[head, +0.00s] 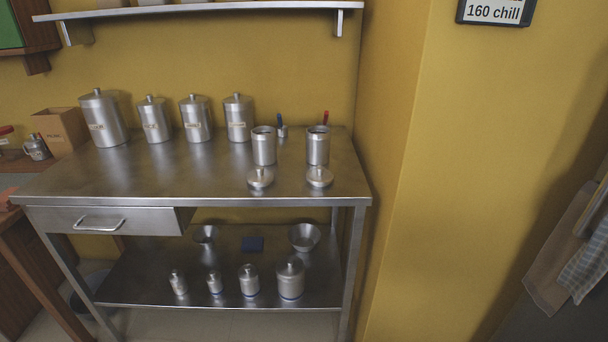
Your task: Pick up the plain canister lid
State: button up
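Two loose steel lids with knobs lie near the front right of the steel table: a left lid (260,179) and a right lid (319,177). Each lies in front of an open, lidless canister, the left one (264,147) and the right one (318,147). I see no label on either open canister. The two lids look alike, and I cannot tell which is the plain one. Several closed canisters (197,119) with lids on stand along the back left, and they carry small labels. My gripper is not in view.
The steel table (150,176) is bare at front left. Tools with a blue handle (280,121) and a red handle (325,118) are behind the open canisters. The lower shelf (140,285) holds small canisters and funnels. A yellow wall (410,150) rises just right of the table.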

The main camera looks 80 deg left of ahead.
aim_at(318, 177)
jog(key=u, duration=2.55)
